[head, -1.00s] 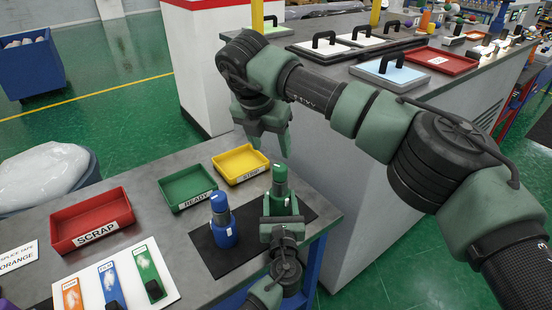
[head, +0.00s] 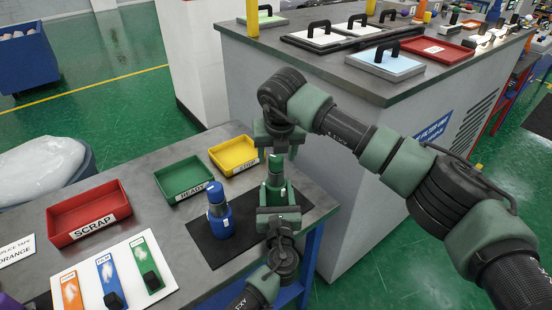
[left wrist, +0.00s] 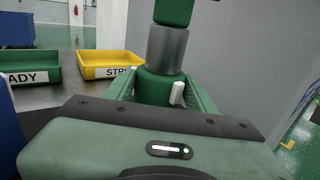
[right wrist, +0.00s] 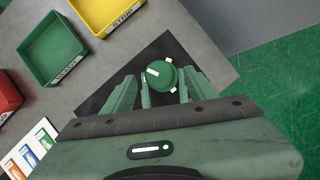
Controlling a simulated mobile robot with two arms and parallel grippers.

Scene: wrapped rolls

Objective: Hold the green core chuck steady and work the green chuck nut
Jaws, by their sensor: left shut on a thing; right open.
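The green core chuck (head: 275,190) stands upright on a dark mat (head: 206,247) near the table's right end. Its green body (left wrist: 160,88) shows between the fingers in the left wrist view, with a grey metal collar above it. The green chuck nut (head: 275,162) tops it; it also shows from above in the right wrist view (right wrist: 160,75), with white marks. My left gripper (head: 277,205) is shut on the chuck's lower body. My right gripper (head: 275,150) is open above the chuck, pointing down, its fingers either side of the nut; contact is not clear.
A blue chuck (head: 219,212) stands left of the green one on the mat. Green (head: 183,180), yellow (head: 234,155) and red (head: 88,213) trays lie behind and left. A board with coloured strips (head: 113,275) lies at the front left. A grey counter (head: 350,82) stands behind.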

